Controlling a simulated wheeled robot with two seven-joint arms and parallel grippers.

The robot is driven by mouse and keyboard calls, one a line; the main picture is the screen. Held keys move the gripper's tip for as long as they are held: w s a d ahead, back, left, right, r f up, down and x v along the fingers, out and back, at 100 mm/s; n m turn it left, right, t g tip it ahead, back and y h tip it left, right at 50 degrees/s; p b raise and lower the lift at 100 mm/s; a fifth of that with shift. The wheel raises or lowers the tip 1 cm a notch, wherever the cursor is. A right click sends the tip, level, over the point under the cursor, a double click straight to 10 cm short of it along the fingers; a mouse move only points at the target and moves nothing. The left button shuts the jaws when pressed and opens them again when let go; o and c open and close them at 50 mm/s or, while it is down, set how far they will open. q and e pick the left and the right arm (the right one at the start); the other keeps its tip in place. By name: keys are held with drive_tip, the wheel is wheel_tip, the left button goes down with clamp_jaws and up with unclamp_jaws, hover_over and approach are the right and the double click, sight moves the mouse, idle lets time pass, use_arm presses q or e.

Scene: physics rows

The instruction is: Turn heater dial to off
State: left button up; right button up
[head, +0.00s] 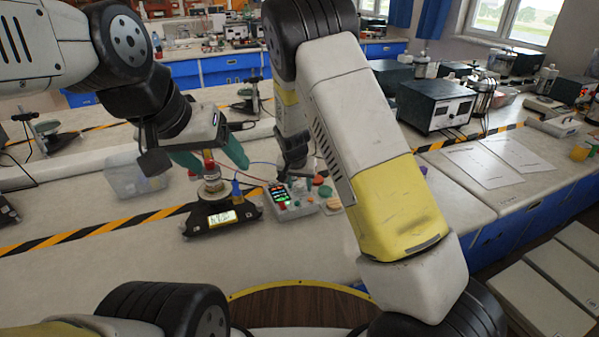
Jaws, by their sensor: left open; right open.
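A black device with a lit yellow display (223,218) and a round plate stands on the bench; it may be the heater. A small vessel with a red top (209,165) stands on its plate. A grey box with red and green lit readouts (294,208) stands to its right. I cannot make out which part is the heater dial. My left gripper (212,163) is open, its green fingers either side of the vessel's top; contact cannot be told. My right gripper (292,170) is open just above the grey box, its fingertips hard to make out.
A clear plastic container (132,178) stands left of the black device. Red and blue cables run near the grey box. Small round items (322,190) lie beside the box. A black power unit (436,105) and papers (485,165) are on the right.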

drive_tip(key=shift+c, duration=0.2)
clamp_jaws()
drive_tip(key=shift+n, duration=0.3)
drive_tip(key=n, duration=0.1)
drive_tip(key=n+y, duration=0.1)
drive_tip(key=n, duration=0.1)
drive_tip(key=shift+d+n+y, duration=0.25)
drive_tip(key=shift+n+y, duration=0.05)
drive_tip(key=shift+n, duration=0.1)
drive_tip(key=shift+n+g+y, duration=0.3)
drive_tip(key=shift+n+y, duration=0.6)
drive_tip(key=shift+n, duration=1.3)
